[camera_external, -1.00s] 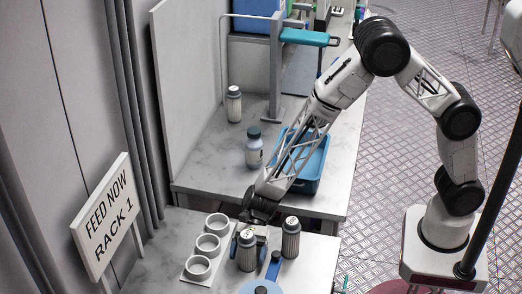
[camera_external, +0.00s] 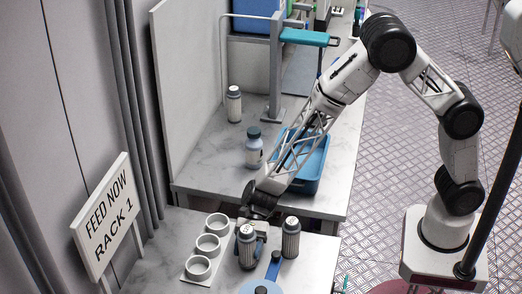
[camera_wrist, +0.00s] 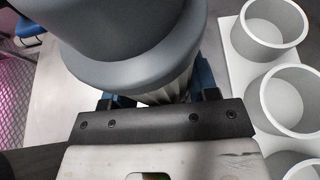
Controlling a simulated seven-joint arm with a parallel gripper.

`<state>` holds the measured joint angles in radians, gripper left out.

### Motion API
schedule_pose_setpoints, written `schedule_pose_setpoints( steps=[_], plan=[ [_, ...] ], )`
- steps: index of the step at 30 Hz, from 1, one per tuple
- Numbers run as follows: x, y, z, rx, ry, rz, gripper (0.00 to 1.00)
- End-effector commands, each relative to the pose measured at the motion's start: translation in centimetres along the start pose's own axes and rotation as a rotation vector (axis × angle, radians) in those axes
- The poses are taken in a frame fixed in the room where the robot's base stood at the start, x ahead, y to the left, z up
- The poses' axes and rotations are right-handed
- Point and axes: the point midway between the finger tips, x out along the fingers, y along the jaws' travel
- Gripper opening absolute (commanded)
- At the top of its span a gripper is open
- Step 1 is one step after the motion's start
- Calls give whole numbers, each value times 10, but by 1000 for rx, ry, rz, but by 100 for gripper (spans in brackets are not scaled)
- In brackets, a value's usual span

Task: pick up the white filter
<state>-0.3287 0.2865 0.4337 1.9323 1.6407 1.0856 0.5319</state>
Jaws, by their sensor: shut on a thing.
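The filter (camera_external: 247,250) is a pleated cylinder with grey end caps, on the front bench beside the white cup rack. A second, similar cylinder (camera_external: 291,240) stands just to the right.
A white rack with three round cups (camera_external: 208,244) stands close on the left. A blue-handled tool (camera_external: 273,266) lies in front. Behind, on the other bench, are a blue tray (camera_external: 313,178) and two bottles (camera_external: 254,152). A sign (camera_external: 106,215) stands at left.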

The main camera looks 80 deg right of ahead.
Motion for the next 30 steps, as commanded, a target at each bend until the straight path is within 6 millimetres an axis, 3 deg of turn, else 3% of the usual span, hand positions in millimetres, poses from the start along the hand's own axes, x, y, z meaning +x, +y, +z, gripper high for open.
schedule_pose_setpoints(
  steps=[15,30],
  plan=[
    [-26,0,62,-1,-1,-1,29],
    [-30,0,73,0,0,0,29]
  ],
)
